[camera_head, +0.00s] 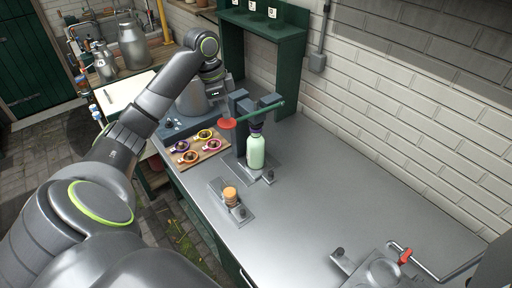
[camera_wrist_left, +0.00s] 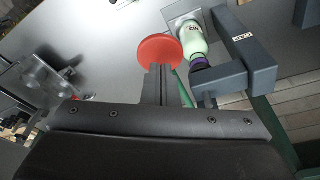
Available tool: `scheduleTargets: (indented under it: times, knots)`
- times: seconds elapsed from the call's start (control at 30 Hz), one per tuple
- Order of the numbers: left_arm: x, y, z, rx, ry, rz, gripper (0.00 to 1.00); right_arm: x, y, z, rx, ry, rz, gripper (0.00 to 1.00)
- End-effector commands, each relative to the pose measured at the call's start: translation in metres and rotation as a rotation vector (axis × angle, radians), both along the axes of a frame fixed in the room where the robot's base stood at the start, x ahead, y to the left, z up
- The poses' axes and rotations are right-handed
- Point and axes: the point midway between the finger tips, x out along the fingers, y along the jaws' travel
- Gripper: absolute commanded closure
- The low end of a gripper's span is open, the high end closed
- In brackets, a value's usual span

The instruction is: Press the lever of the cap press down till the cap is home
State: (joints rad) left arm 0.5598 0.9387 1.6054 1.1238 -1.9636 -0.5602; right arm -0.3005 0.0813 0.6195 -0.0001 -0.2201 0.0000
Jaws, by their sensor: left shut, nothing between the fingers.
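The cap press (camera_head: 241,106) is dark grey and stands at the back of the steel bench. Its green lever (camera_head: 262,111) slants slightly down to a round red knob (camera_head: 227,123) at the left. A pale green bottle (camera_head: 256,153) stands upright in the press, with a dark purple cap (camera_wrist_left: 200,63) at its neck under the press head. Whether the cap is fully seated I cannot tell. My left gripper (camera_wrist_left: 158,72) is shut and empty, its fingertips at the edge of the red knob (camera_wrist_left: 160,50) in the left wrist view; contact is unclear. My right gripper is not seen.
A wooden board (camera_head: 213,150) with several coloured rings lies left of the press. An orange-capped small jar (camera_head: 230,195) stands on a plate in front. A green shelf (camera_head: 262,22) rises behind. The bench's middle right is clear, with a red-handled fixture (camera_head: 405,256) near the front.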

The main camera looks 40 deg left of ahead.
Motion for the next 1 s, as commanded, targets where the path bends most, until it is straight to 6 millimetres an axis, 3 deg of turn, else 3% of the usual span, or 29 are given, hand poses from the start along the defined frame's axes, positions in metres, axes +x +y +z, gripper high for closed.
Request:
scheduleTargets:
  times: [1.0]
  knots:
    - [0.0,0.0,-0.03,-0.001,0.001,0.001,1.0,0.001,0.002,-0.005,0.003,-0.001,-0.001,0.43]
